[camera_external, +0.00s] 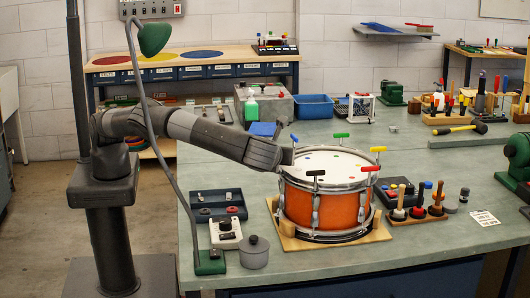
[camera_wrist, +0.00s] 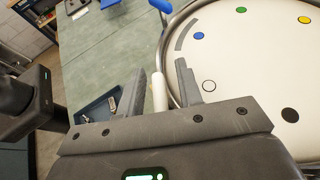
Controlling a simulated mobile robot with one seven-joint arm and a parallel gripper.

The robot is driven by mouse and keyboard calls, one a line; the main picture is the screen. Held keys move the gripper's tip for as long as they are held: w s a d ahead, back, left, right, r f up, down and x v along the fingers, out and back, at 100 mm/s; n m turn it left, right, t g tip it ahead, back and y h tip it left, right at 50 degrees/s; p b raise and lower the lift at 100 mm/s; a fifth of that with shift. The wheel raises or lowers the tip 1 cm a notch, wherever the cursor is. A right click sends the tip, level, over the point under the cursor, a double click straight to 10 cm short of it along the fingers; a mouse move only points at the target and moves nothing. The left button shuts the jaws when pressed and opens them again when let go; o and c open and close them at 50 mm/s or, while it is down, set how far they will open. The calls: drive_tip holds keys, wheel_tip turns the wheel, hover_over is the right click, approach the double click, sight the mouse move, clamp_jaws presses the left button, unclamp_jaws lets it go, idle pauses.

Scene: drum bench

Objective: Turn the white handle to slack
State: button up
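The drum (camera_external: 325,205) has an orange shell and a white head, with coloured T-handles around its rim. In the wrist view the white handle (camera_wrist: 159,92) stands at the left edge of the drum head (camera_wrist: 235,75), beside the rim. My gripper (camera_wrist: 163,85) is open, with one dark finger on each side of the white handle. I cannot tell whether either finger touches it. In the external view my gripper (camera_external: 287,157) is at the drum's left rim and hides the white handle. A grey arc mark (camera_wrist: 185,38) lies on the head near the rim.
Other handles are blue (camera_external: 294,138), green (camera_external: 342,135), yellow (camera_external: 378,149), red (camera_external: 370,169) and black (camera_external: 316,173). The drum sits on a wooden base (camera_external: 290,238). A dark tray (camera_external: 215,198), a grey pot (camera_external: 254,252) and a mallet rack (camera_external: 418,217) stand nearby.

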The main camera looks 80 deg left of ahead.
drive_tip(key=shift+r, duration=0.1)
drive_tip(key=r, duration=0.4)
drive_tip(key=shift+s+d+r, duration=0.2)
drive_tip(key=shift+s+r, duration=0.05)
drive_tip(key=shift+s, duration=0.1)
drive_tip(key=s+d+r, duration=0.3)
drive_tip(key=s+r, duration=0.3)
drive_tip(key=s, duration=0.4)
drive_tip(key=shift+d+r, duration=0.15)
drive_tip(key=shift+d, duration=0.25)
drive_tip(key=shift+s, duration=0.15)
